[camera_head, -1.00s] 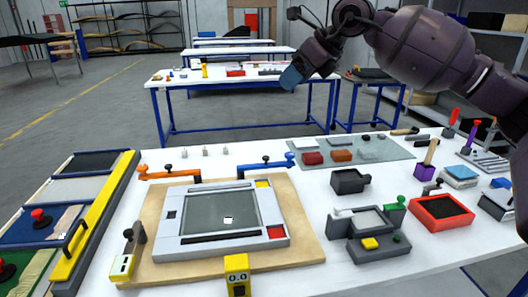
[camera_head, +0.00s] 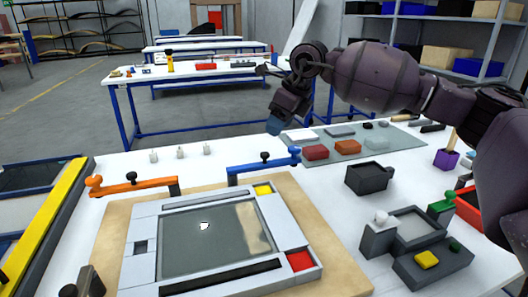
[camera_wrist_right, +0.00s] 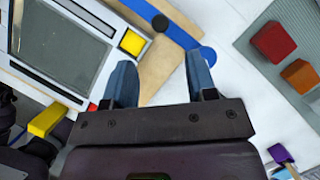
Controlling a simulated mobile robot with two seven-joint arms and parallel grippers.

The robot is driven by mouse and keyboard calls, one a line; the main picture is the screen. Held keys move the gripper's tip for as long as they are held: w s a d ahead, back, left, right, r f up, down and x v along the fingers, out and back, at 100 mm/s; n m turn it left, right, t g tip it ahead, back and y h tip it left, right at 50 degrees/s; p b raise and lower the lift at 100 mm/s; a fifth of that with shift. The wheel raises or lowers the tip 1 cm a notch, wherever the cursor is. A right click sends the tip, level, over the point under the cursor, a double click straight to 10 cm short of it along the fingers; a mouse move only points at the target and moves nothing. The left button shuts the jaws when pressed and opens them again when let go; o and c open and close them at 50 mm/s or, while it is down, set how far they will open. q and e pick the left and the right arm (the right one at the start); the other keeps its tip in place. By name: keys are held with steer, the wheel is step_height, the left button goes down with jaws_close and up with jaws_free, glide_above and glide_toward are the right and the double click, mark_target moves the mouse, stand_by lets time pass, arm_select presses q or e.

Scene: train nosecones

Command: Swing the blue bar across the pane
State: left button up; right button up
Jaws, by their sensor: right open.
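The blue bar (camera_head: 262,165) lies behind the top right part of the framed grey pane (camera_head: 215,240), clear of the glass. It has a black knob and a round blue outer end. It also shows in the right wrist view (camera_wrist_right: 180,37), running diagonally. My right gripper (camera_head: 275,126) appears above and behind the bar's outer end in the head view. In the right wrist view its two blue fingers (camera_wrist_right: 162,72) are open with nothing between them. The bar's round end shows near the right fingertip. My left gripper is out of view.
An orange bar (camera_head: 135,187) sits behind the pane's left side. Red and orange blocks lie on a grey-green mat (camera_head: 400,147) to the right. A dark bin (camera_head: 368,180) and a grey fixture (camera_head: 420,245) stand right of the pane. Small white pegs stand behind the bars.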

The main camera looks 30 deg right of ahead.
mark_target(265, 153)
steer(key=b+x, duration=0.1)
steer(key=x, duration=0.8)
steer(key=shift+f+b, duration=0.1)
steer(key=shift+b, duration=0.3)
jaws_close()
